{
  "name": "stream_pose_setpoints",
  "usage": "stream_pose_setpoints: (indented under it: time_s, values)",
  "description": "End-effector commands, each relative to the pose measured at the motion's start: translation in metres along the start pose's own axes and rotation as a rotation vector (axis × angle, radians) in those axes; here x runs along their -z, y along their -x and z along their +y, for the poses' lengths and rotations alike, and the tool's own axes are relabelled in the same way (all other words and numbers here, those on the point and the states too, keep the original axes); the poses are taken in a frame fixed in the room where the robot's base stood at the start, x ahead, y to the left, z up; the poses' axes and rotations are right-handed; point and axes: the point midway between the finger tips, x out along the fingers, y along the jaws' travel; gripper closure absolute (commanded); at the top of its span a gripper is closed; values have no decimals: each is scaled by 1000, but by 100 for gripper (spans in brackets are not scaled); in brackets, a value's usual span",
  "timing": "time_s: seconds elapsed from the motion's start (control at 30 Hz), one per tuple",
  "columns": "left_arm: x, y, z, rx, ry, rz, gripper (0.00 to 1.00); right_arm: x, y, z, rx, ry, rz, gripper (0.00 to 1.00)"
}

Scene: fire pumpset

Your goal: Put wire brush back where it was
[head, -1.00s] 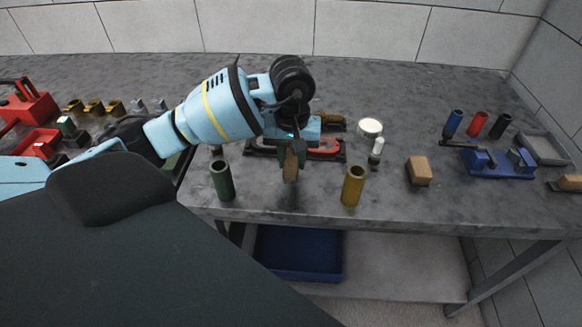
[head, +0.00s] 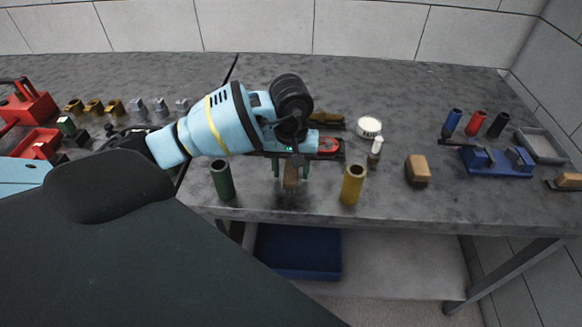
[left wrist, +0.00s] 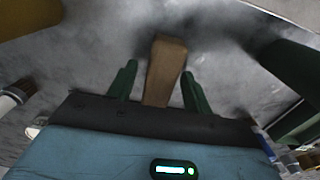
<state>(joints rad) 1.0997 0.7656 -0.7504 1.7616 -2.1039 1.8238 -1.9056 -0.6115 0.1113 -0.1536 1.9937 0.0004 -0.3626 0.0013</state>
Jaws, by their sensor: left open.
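The wire brush, as I take it, shows as an upright brown wooden piece (head: 291,177) near the front edge of the bench. It stands between a green cylinder and a yellow cylinder. My left gripper (head: 290,165) is open around it, one green finger on each side. In the left wrist view the brown piece (left wrist: 165,68) lies between the two fingers of the left gripper (left wrist: 158,85), with a visible gap on both sides. Its bristles are not visible. My right gripper is not in view.
The green cylinder (head: 222,180) and yellow cylinder (head: 352,184) stand close on either side. Behind are a red tool (head: 329,146), a white round tin (head: 369,127) and a small bottle (head: 375,150). A tan block (head: 418,170) and blue fixture (head: 488,162) sit to the right.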

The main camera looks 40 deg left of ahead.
Motion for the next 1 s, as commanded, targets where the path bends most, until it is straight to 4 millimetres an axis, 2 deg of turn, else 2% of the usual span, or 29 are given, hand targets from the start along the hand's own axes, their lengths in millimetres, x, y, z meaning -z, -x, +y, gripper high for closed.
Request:
stream_pose_setpoints:
  time_s: [0.13, 0.27, 0.7, 0.83, 1.0]
  values:
    - [0, 4, 0, -1, 0, 1, 49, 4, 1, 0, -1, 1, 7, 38]
    - [1, 17, 0, -2, -1, 3, 49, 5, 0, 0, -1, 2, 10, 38]
    - [1, 99, 0, -1, -1, 3, 49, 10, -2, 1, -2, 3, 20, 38]
    - [1, 115, 0, -1, 0, 2, 49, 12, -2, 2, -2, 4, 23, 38]
    - [0, 123, 0, 0, 0, -1, 49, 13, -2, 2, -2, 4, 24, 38]
